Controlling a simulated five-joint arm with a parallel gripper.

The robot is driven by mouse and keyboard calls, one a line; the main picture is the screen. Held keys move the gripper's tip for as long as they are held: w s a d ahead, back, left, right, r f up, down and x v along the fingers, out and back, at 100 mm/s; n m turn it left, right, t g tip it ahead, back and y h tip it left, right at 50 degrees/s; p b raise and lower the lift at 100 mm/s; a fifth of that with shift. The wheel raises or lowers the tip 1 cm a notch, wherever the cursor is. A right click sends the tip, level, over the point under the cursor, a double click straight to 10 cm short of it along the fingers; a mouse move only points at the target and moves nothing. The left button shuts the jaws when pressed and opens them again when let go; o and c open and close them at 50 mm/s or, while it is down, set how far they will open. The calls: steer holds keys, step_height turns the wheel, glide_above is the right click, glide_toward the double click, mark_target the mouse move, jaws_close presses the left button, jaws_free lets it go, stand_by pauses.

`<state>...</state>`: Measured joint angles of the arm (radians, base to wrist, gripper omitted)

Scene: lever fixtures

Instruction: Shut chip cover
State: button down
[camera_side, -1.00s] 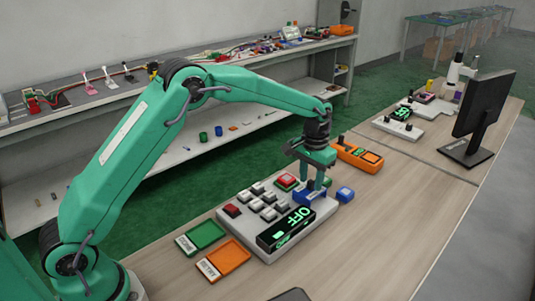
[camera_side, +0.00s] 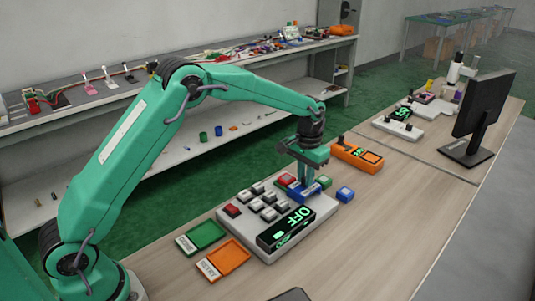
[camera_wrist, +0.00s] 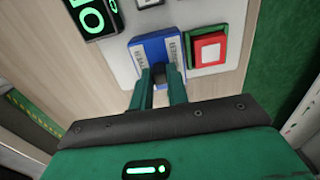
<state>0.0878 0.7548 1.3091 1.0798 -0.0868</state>
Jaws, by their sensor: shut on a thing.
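In the wrist view my gripper (camera_wrist: 162,74) is shut on a small dark piece (camera_wrist: 160,68) standing on the blue fixture. I take this piece to be the handle of the chip cover. The fingers hide part of it, so its exact tilt cannot be told.
A red button (camera_side: 287,180) is beside the blue fixture, close to my fingers. A display reading OFF (camera_side: 287,229) and several grey keys share the panel.

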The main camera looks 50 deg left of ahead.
steer(key=a, duration=0.7)
steer(key=shift+a, duration=0.3)
steer(key=c, duration=1.4)
jaws_free()
steer(key=shift+o, duration=0.2)
steer(key=shift+r, duration=0.1)
steer(key=shift+r, duration=0.15)
step_height(320, 180, up, 7)
steer(key=shift+r, duration=0.2)
